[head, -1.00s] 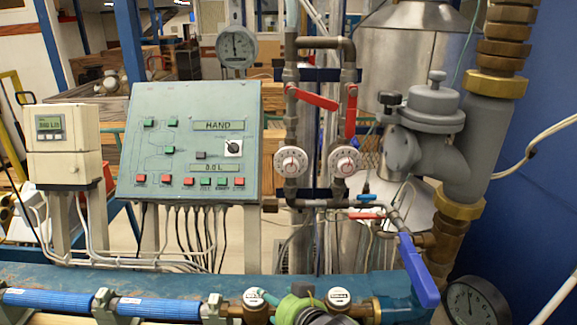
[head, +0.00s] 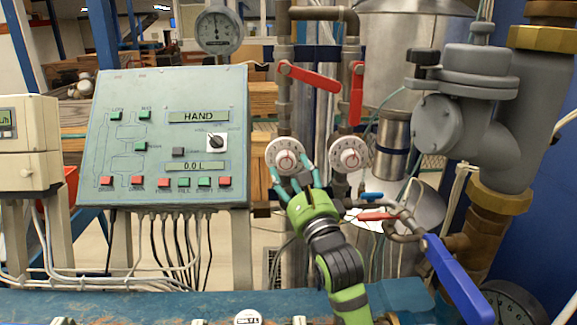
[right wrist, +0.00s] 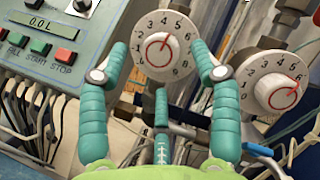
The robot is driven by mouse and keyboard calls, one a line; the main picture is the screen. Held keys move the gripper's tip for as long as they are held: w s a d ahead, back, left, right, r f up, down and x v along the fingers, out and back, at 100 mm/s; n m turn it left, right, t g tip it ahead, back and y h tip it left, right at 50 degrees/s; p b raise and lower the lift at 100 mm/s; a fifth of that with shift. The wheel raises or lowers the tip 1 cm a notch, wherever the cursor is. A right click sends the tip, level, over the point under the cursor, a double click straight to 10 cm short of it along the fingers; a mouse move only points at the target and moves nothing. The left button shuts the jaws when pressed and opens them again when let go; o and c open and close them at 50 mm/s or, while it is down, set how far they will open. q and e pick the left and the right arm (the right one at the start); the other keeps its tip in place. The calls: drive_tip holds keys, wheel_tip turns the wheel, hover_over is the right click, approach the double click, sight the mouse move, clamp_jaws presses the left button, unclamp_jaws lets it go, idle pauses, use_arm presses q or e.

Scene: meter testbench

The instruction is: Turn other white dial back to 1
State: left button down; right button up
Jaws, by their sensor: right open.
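The left white dial (head: 287,156) is directly ahead of my right gripper (head: 297,184). In the right wrist view the left dial (right wrist: 160,46) lies between the tips of the open teal fingers (right wrist: 157,62), with a gap showing on each side. The right white dial (head: 348,154) is free, just right of the gripper; it also shows in the right wrist view (right wrist: 277,82). The dials carry printed numbers, but their exact settings are hard to read. My left gripper is out of view.
A red lever (head: 309,76) sits above the left dial and another red lever (head: 356,93) hangs above the right one. A control panel (head: 170,140) stands to the left. A small blue-handled valve (head: 371,197) and a large blue lever (head: 458,280) are at lower right.

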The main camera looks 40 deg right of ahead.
sight(286, 161)
drive_tip(key=shift+x, duration=1.15)
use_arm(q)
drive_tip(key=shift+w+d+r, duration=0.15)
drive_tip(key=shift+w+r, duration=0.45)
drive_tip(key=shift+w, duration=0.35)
use_arm(e)
drive_tip(key=shift+w, duration=0.15)
drive_tip(key=c, duration=1.1)
use_arm(q)
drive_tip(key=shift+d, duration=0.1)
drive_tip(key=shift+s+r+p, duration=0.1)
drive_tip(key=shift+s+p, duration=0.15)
drive_tip(key=shift+p, duration=0.15)
use_arm(e)
drive_tip(key=shift+r, duration=0.2)
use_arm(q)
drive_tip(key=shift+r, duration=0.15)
use_arm(e)
drive_tip(key=shift+r, duration=0.1)
